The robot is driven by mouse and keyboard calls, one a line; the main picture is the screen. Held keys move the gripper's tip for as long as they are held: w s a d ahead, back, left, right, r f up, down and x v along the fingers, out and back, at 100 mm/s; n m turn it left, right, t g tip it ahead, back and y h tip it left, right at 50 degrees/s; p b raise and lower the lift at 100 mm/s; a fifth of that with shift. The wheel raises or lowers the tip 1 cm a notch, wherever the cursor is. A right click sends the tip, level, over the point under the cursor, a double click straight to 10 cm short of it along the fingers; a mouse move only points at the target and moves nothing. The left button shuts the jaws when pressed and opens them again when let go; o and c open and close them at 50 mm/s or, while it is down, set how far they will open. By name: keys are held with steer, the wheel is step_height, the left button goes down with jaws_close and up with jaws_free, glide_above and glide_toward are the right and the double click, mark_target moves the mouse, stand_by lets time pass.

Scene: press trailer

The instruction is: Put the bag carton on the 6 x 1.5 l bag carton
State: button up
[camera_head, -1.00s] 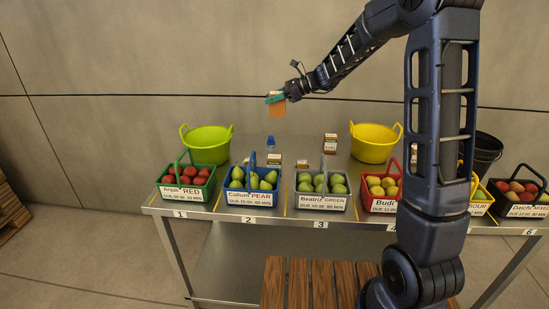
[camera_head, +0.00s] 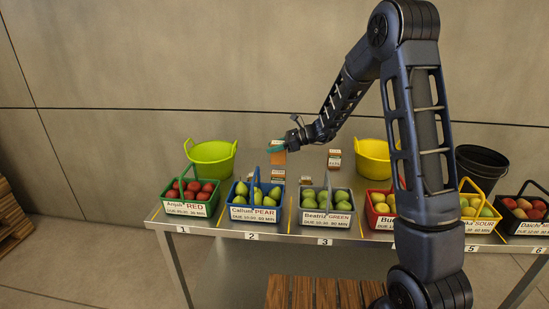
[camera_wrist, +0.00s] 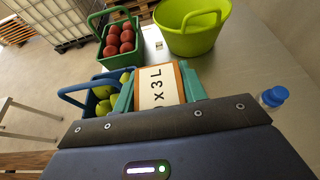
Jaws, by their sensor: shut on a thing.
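My gripper (camera_head: 277,147) has green fingers and is shut on an orange-brown bag carton (camera_head: 278,158), low over the table behind the blue pear basket.
Fruit baskets line the front edge, including a blue pear basket (camera_head: 254,203) and a green red-apple basket (camera_head: 191,193). A lime tub (camera_head: 212,160) and a yellow tub (camera_head: 372,160) stand behind. A blue-capped bottle (camera_wrist: 273,96) is close beside my gripper in the wrist view.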

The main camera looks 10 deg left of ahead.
mark_target(274, 156)
steer(key=shift+f, duration=2.35)
steer(key=shift+f, duration=0.1)
steer(key=o, duration=1.1)
steer(key=shift+c, duration=0.2)
steer(key=v, duration=1.2)
steer(key=s+d+r+n+h, duration=0.2)
steer(key=s+d+r+n, duration=0.25)
steer(key=s, duration=0.35)
steer(key=s+d+r+n+h, duration=0.3)
steer(key=s+d+r+n, duration=0.15)
steer(key=s+d, duration=0.2)
steer(key=s+d+r+n+t+h, duration=0.2)
steer(key=s+d+n+h, duration=0.2)
steer(key=s+d, duration=0.4)
steer(key=s+d+r+n+t+h, duration=0.2)
steer(key=s+d+n+h, duration=0.2)
steer(key=s+d, duration=0.4)
steer(key=shift+s+d+r+n+t, duration=0.2)
steer(key=shift+s+d+n+t, duration=0.25)
steer(key=shift+s, duration=0.6)
